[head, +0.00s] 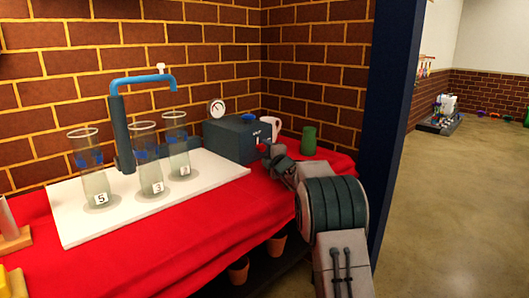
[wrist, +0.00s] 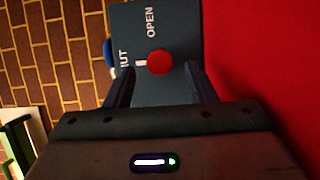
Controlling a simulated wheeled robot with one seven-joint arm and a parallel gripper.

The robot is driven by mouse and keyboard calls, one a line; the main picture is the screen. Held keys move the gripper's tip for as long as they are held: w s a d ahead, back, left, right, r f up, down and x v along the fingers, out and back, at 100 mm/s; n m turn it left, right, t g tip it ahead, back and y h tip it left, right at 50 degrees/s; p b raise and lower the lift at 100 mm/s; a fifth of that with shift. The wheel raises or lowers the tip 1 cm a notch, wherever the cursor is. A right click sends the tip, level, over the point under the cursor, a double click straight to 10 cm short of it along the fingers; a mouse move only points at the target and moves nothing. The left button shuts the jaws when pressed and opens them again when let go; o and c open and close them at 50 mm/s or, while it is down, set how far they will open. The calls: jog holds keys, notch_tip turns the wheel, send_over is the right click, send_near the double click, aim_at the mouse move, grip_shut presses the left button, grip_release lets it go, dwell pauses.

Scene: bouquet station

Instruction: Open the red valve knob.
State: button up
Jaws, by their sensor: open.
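The red valve knob (wrist: 160,62) sits on a dark blue-grey panel (wrist: 178,20) printed "OPEN" and, partly hidden, "SHUT". A short white mark (wrist: 141,63) beside the knob lies on the side of the "SHUT" label. My gripper (wrist: 158,72) is open, with one finger on each side of the knob in the wrist view; I cannot tell whether either finger touches it. In the head view the panel belongs to a blue-grey box (head: 232,138) with a round gauge (head: 216,108) on top. My gripper (head: 272,154) is at the box's right end and largely hides the knob there.
A blue tap (head: 140,79) stands over a white board (head: 100,226) with three numbered glass cylinders (head: 150,165). A pale pitcher (head: 271,126) and a green cup (head: 309,140) stand close behind my gripper. Red cloth (head: 170,240) covers the table; a brick wall is behind.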

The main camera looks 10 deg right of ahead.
jog(key=shift+x, duration=1.15)
jog(key=c, duration=1)
jog(key=shift+o, duration=0.2)
